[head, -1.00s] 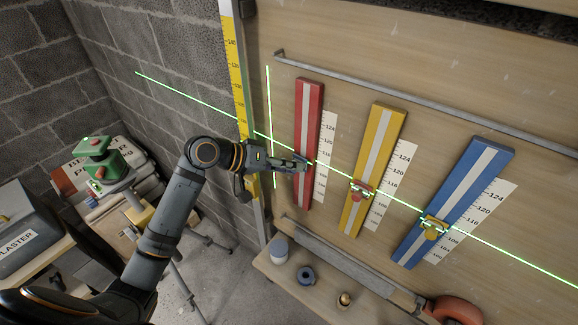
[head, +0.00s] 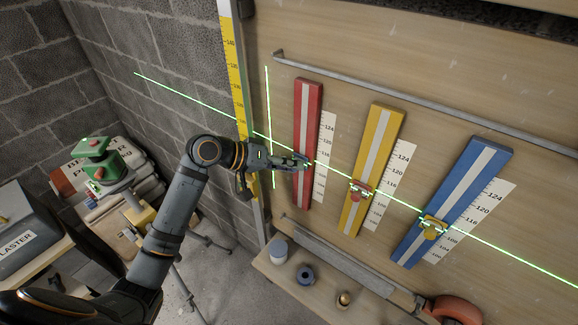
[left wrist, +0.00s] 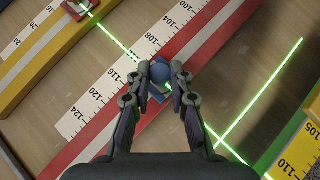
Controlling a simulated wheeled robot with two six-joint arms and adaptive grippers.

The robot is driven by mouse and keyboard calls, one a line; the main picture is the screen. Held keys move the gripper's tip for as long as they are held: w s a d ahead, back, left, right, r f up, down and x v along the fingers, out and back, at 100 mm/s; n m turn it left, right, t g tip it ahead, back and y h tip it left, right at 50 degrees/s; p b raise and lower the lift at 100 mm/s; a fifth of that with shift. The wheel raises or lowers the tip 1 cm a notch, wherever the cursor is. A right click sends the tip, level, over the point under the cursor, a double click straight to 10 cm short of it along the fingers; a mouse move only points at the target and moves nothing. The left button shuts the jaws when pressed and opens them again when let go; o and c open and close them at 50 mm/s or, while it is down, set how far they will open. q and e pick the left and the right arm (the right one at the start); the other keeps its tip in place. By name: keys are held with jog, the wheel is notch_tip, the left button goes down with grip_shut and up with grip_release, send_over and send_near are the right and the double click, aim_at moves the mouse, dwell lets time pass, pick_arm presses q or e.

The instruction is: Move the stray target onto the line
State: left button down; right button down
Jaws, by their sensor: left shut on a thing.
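My left gripper (left wrist: 160,75) is shut on the round blue knob of a small blue target (left wrist: 160,72), over the red strip (left wrist: 190,55). The fingers hide part of the target. In the head view the left gripper (head: 302,162) is at the red strip (head: 309,110), where the green laser line (head: 390,204) crosses it. In the left wrist view the line passes at the target. A red target (head: 361,190) sits on the yellow strip (head: 379,130), and a yellow target (head: 433,228) on the blue strip (head: 470,165), both at the line. My right gripper is not in view.
White number scales (head: 325,140) stand beside the strips. A yellow measuring staff (head: 234,75) stands left of the red strip. A metal rail (head: 400,95) runs above the strips. A shelf below holds a blue ring (head: 306,275) and other small items. A green laser device (head: 98,160) stands at left.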

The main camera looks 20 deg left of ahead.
pick_arm(q)
jog(key=shift+w, duration=0.1)
dwell(0.3)
jog(key=c, duration=0.7)
grip_release()
jog(key=shift+o, duration=0.2)
jog(key=s+a+p, duration=0.3)
jog(key=s+p, duration=0.3)
jog(key=s, duration=0.2)
jog(key=shift+s, duration=0.3)
dwell(0.5)
